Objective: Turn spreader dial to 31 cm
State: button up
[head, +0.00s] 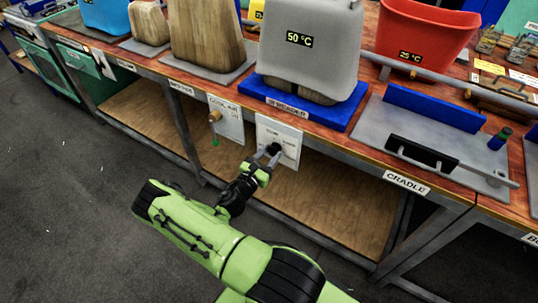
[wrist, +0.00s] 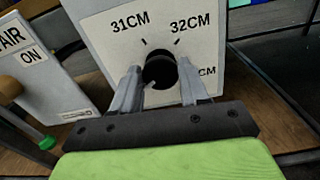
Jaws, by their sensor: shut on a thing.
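The spreader dial is a black round knob (wrist: 160,70) on a white panel (wrist: 97,60) below the bench edge. The panel reads 31CM at upper left and 32CM at upper right, each with a tick. A third label ending in CM at the right is partly hidden by a finger. My gripper (wrist: 160,75) is shut on the knob, one finger on each side. A small light mark shows at the knob's lower left; I cannot tell which setting the knob points to. In the head view the knob (head: 274,149) and my gripper (head: 267,158) meet at the panel.
The COOL AIR panel (head: 226,119) with a brass valve and green tip is left of the dial panel. Above stand a grey bin (head: 312,45) marked 50 °C on a blue base and a red bin (head: 420,35). A wooden shelf (head: 330,205) lies below.

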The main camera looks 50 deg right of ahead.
jog(key=m+p, duration=0.1)
jog(key=m, duration=0.8)
jog(key=shift+s+f+p, duration=0.1)
jog(key=shift+s+p, duration=0.05)
jog(key=shift+p, duration=0.15)
jog(key=m, duration=0.5)
jog(key=shift+f, duration=0.1)
jog(key=m+p, duration=0.1)
jog(key=m, duration=0.3)
jog(key=shift+f+m, duration=0.1)
jog(key=shift+m, duration=0.3)
jog(key=o, duration=1)
